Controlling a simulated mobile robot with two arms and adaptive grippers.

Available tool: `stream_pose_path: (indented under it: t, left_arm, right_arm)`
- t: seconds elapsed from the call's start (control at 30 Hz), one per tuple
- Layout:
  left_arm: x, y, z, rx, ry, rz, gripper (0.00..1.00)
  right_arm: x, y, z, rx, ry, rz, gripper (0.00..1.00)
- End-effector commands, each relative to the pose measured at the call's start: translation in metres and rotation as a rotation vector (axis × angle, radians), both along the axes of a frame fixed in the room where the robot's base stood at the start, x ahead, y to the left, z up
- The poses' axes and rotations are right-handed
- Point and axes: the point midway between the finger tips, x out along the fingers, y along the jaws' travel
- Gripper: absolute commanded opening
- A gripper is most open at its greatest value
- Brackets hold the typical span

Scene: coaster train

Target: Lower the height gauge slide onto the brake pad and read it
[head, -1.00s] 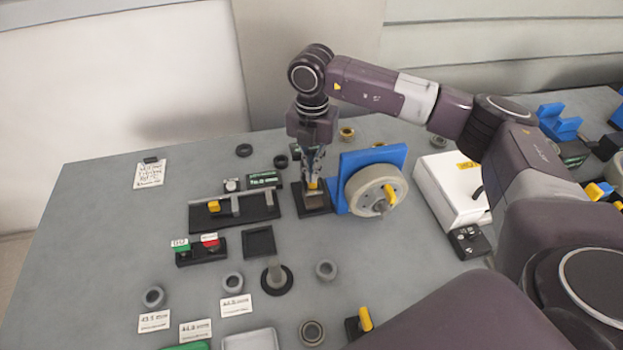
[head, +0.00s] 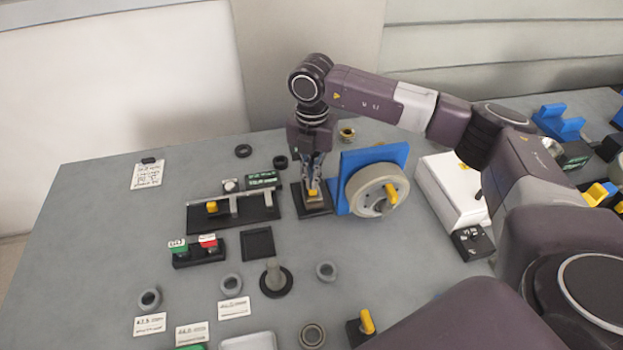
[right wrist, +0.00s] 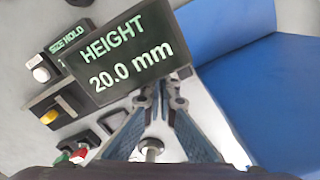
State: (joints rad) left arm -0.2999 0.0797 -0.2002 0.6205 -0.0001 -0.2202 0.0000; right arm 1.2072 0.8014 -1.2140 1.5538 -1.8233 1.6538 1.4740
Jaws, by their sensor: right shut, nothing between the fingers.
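The height gauge (head: 323,211) stands left of the blue bracket, its black base on the table. Its yellow slide tab (head: 313,192) sits low, right above a small grey-brown block that looks like the brake pad (head: 314,203); contact is too small to tell. My right gripper (head: 314,184) points down and is shut, with its fingertips at the yellow tab and nothing between them. In the right wrist view the gauge display (right wrist: 130,52) reads HEIGHT 20.0 mm, in front of my fingers (right wrist: 160,85). The slide and pad are hidden there. My left gripper is out of view.
A blue bracket (head: 372,160) with a grey wheel (head: 365,192) stands close on the right. A black slide gauge (head: 260,213) and a red-and-green button box (head: 200,255) are left. A white box (head: 445,183) lies further right. The table's far left is mostly clear.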

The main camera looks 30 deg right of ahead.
Motion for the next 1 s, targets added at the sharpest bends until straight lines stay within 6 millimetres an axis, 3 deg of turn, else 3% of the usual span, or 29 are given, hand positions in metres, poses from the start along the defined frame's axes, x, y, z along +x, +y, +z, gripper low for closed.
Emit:
stream_pose_path:
  t: [0.27,1.0]
  left_arm:
    - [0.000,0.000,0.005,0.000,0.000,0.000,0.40]
    - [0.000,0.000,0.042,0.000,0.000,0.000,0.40]
  right_arm:
    - [0.000,0.000,0.007,0.000,0.000,0.000,0.00]
    - [0.000,0.000,0.067,0.000,0.000,0.000,0.00]
